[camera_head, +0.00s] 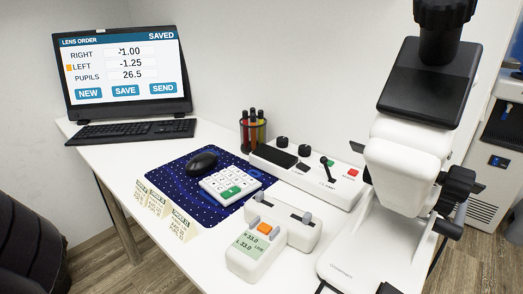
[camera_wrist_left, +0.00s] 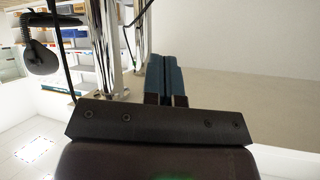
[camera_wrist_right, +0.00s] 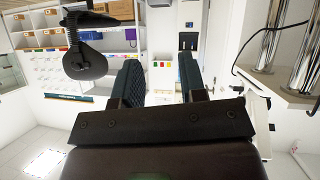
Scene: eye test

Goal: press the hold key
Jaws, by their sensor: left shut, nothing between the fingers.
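A white measuring device (camera_head: 290,233) stands near the front of the white table in the head view. It has an orange key (camera_head: 265,229), whose label I cannot read, and a green display (camera_head: 252,245) reading R 33.0, L 33.0, LIVE. Two grey knobs sit on its back part. Neither gripper shows in the head view. In the left wrist view my left gripper (camera_wrist_left: 166,62) is shut and empty, its blue-grey fingers together. In the right wrist view my right gripper (camera_wrist_right: 159,68) is open and empty. Neither wrist view shows the device.
A monitor (camera_head: 122,68) shows a lens order marked SAVED, with PUPILS 26.5. A dark blue mat (camera_head: 178,172) carries a mouse and keypad (camera_head: 230,186). Small tent cards (camera_head: 165,212) stand at the front edge. A control box (camera_head: 310,172) and a large white instrument (camera_head: 400,160) flank the device.

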